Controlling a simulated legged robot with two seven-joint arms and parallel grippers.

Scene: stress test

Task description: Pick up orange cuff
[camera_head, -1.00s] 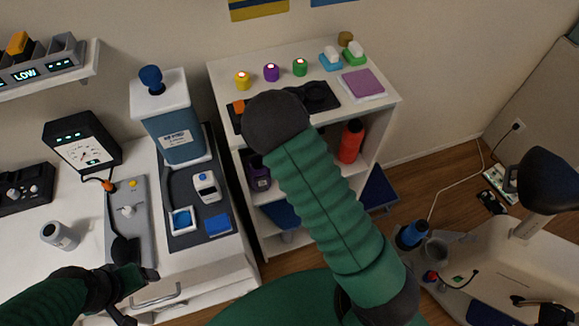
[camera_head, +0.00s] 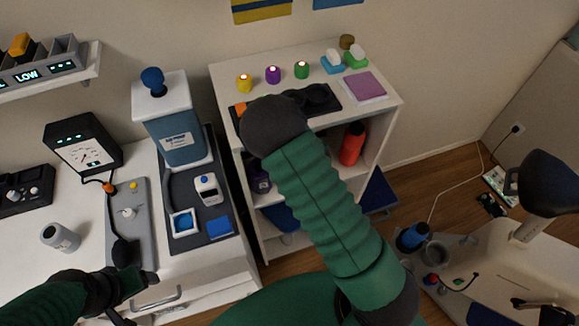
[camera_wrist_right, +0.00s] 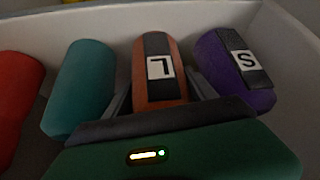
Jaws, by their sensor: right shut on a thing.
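The orange cuff (camera_wrist_right: 160,72) has a dark band and a white label with a black letter that looks like an L. In the right wrist view, my right gripper (camera_wrist_right: 160,98) is shut on it, with one grey finger at each side. The cuff still stands among the other cuffs, inside white walls. In the head view my own right arm hides this gripper and the orange cuff. My left gripper (camera_head: 138,298) is open and empty at the lower left, near the cabinet's drawer handle.
A teal cuff (camera_wrist_right: 80,88) and a red one (camera_wrist_right: 15,95) stand left of the orange cuff, and a purple cuff (camera_wrist_right: 235,72) labelled S stands close at its right. The white shelf unit (camera_head: 385,105) has candles and a small orange piece (camera_head: 240,108) on top.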

